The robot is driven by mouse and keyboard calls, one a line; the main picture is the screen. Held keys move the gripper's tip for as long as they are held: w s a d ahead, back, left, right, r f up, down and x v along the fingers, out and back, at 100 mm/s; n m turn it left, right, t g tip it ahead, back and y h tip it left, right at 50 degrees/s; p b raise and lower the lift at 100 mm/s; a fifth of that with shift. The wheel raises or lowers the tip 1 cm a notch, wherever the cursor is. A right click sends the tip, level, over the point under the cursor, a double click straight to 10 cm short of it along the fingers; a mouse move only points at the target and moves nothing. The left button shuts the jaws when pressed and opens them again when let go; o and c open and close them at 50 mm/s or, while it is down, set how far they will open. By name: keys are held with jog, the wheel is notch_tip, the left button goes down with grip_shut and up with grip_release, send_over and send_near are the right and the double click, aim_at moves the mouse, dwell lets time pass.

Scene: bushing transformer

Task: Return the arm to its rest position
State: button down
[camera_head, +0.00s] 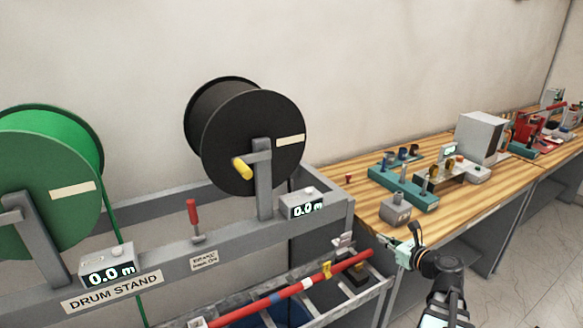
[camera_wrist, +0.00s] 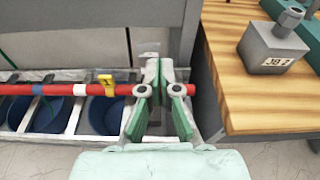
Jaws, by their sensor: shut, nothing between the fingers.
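My gripper (camera_wrist: 161,100) is shut and empty in the wrist view, its green fingers together above the right end of the rack with the red bar (camera_wrist: 65,90). In the head view my gripper (camera_head: 390,243) shows at the front left corner of the wooden workbench (camera_head: 345,200), with my dark wrist behind it at lower right.
A drum stand (camera_head: 200,255) holds a green drum (camera_head: 45,180) and a black drum (camera_head: 245,130). A grey block (camera_head: 396,209) sits near the bench corner, marked JB 2 in the wrist view (camera_wrist: 270,50). Blue bins (camera_wrist: 47,113) lie under the red bar. Floor is open at right.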

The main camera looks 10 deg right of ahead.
jog(key=s+a+f+n+g, duration=0.2)
jog(key=f+n, duration=0.3)
jog(key=f, duration=0.1)
jog(key=s+a+f+n+g, duration=0.2)
jog(key=f+n+g, duration=0.1)
jog(key=f, duration=0.4)
jog(key=s+a+f+n+g, duration=0.2)
jog(key=f+n, duration=0.4)
jog(key=shift+s+a+f+n+g, duration=0.1)
jog(key=shift+s+f+n+g, duration=0.05)
jog(key=shift+f+n+g, duration=0.2)
jog(key=s+a+f+n+g+h, duration=0.1)
jog(key=s+a+f+n+g, duration=0.4)
jog(key=s+f, duration=0.4)
jog(key=s+a+f+n+g, duration=0.4)
jog(key=s+a+f+n, duration=0.3)
jog(key=f, duration=0.4)
jog(key=s+a+f+n+g+h, duration=0.1)
jog(key=s+a+f, duration=0.3)
jog(key=s, duration=0.5)
jog(key=s+a+f+n+g+h, duration=0.2)
jog(key=s+a+f+n+g, duration=0.1)
jog(key=s, duration=0.6)
jog(key=shift+a+f+n+g, duration=0.35)
jog(key=shift+a+f+n, duration=0.25)
jog(key=shift+n, duration=0.05)
jog(key=c, duration=1.8)
grip_release()
jog(key=shift+c, duration=0.2)
